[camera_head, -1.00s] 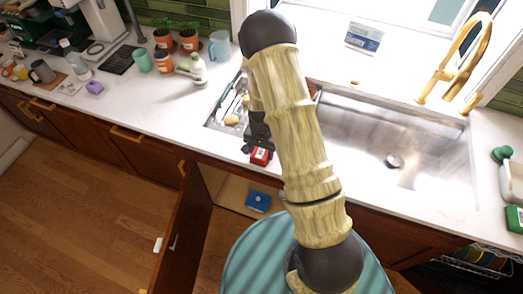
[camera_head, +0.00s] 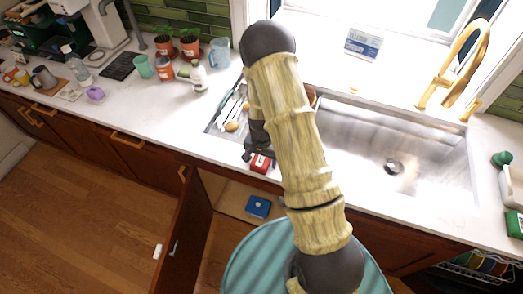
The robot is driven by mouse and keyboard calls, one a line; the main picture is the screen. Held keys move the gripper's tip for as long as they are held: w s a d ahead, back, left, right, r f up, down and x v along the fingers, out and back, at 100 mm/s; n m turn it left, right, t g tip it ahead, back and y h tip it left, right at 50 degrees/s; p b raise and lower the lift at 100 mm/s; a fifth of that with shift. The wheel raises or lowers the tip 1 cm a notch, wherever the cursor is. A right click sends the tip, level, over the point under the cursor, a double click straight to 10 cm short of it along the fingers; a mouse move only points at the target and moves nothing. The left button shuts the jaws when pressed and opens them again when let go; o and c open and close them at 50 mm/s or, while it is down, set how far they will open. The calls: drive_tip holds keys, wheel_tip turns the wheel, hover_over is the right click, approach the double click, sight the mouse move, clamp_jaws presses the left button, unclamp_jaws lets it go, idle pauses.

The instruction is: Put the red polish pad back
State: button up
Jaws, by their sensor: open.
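The red polish pad (camera_head: 261,163) is a small red block with a pale label, at the front edge of the counter by the left end of the sink. My gripper (camera_head: 258,155) is open, just above and behind the pad, with its fingers close to it. I cannot tell whether the fingers touch the pad. My arm hides part of the gripper and the area to its right. A blue block (camera_head: 258,207) with a pale label lies inside the open cabinet below.
The cabinet door (camera_head: 184,240) stands open under the counter. A rack with utensils (camera_head: 232,112) is beside the steel sink (camera_head: 400,150). A white bottle (camera_head: 199,77), cups and plants stand on the left counter. The counter (camera_head: 170,115) between is clear.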

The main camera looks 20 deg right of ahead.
sight(262, 158)
wheel_tip(262, 158, up, 12)
drive_tip(key=b, duration=0.3)
idle(0.3)
drive_tip(key=shift+r, duration=0.1)
idle(0.4)
drive_tip(key=s+r+n+t, duration=0.2)
drive_tip(key=s+r+n, duration=0.5)
drive_tip(key=s+r, duration=0.3)
drive_tip(key=s, duration=0.4)
drive_tip(key=shift+s+t, duration=0.2)
drive_tip(key=shift+t, duration=0.1)
